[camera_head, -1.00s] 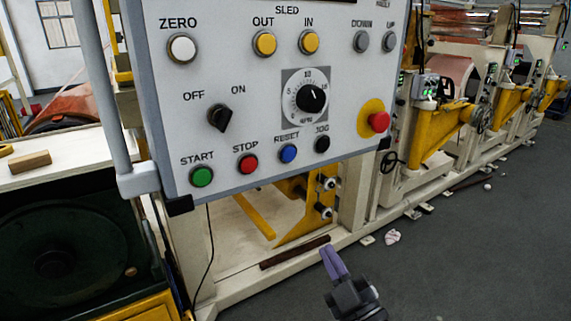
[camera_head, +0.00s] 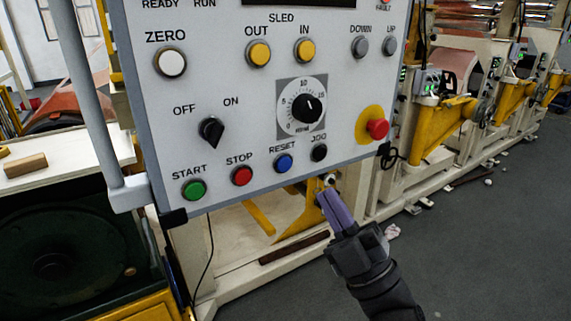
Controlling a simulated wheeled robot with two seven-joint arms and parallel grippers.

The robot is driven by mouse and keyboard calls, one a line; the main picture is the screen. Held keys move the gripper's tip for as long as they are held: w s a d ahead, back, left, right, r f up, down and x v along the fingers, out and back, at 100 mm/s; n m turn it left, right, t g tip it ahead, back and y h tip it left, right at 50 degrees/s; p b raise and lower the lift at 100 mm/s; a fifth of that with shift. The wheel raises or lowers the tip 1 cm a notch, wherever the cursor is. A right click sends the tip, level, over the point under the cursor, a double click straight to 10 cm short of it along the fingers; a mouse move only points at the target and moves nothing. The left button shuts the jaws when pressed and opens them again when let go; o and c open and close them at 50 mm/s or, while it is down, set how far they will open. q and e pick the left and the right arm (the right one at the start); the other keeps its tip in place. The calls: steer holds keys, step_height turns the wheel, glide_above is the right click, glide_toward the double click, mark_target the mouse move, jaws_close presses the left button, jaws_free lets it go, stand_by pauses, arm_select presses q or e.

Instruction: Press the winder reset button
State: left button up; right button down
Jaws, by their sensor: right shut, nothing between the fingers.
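The blue RESET button (camera_head: 284,163) sits in the bottom row of the pale control panel (camera_head: 225,90), between the red STOP button (camera_head: 242,176) and the black JOG button (camera_head: 319,153). My right gripper (camera_head: 328,192) is below the panel's lower edge, to the lower right of the RESET button and apart from it in the picture. Its purple fingers are together, point up and hold nothing. My left gripper is not in view.
The green START button (camera_head: 194,189) is at the panel's lower left. A red knob on yellow (camera_head: 377,129) is at its right. A grey post (camera_head: 92,90) stands along the left edge.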

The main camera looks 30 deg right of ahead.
mark_target(285, 158)
steer(key=w, duration=0.5)
steer(key=w+b, duration=0.1)
steer(key=w, duration=0.1)
steer(key=shift+w+a, duration=0.15)
steer(key=shift+a, duration=0.1)
stand_by(0.7)
stand_by(0.9)
steer(key=shift+w, duration=0.4)
steer(key=shift+w, duration=0.45)
stand_by(0.6)
stand_by(0.3)
steer(key=shift+s, duration=0.85)
